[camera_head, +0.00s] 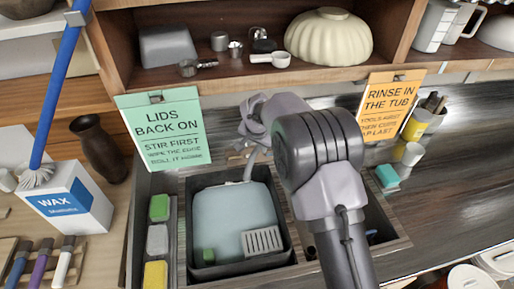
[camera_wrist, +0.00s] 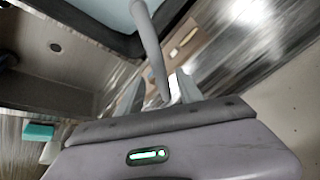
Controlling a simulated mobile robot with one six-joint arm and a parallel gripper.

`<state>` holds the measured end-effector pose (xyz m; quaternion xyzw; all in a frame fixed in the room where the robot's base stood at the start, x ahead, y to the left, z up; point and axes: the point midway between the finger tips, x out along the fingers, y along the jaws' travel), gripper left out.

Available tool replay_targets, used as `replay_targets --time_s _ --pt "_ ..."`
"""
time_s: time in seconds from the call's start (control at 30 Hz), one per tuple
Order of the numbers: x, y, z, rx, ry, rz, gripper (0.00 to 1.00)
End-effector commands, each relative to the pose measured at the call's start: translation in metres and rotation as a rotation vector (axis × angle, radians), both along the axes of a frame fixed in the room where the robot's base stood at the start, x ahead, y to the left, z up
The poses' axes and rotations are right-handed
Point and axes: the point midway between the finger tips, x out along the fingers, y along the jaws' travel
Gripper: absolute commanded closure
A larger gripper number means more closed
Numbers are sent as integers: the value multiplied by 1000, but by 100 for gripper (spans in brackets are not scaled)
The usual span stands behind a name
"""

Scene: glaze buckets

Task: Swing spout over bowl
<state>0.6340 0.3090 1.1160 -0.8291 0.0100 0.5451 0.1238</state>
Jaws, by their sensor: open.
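The grey spout (camera_head: 250,166) rises behind the sink, its free end reaching over the back of the left bowl (camera_head: 287,240), which holds pale blue water. In the wrist view the spout (camera_wrist: 150,45) runs up from between my fingers toward the water. My gripper (camera_wrist: 160,90) is open, with one finger on each side of the spout; I cannot tell whether either touches it. In the head view my gripper (camera_head: 250,140) is at the spout's base, partly hidden. The right bowl (camera_head: 392,238) is mostly behind my arm; its drain (camera_wrist: 55,47) shows in the wrist view.
A green block (camera_head: 208,256) and a grey rack (camera_head: 262,241) are in the left bowl. Sponges (camera_head: 157,240) line a tray at left. A green sign (camera_head: 163,130) and an orange sign (camera_head: 392,105) hang behind. A teal sponge (camera_head: 387,176) lies right of the sink.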

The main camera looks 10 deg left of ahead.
Motion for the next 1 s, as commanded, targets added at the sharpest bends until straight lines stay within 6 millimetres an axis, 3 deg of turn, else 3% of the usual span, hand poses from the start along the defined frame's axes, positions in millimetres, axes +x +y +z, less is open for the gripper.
replay_targets --time_s 0.2,0.53,0.77,1.0 --pt "13 3 -29 0 0 -1 57" --pt "15 4 -33 1 -1 -1 57" --pt "15 4 -33 0 0 0 100" --pt "15 4 -33 0 0 -1 100"
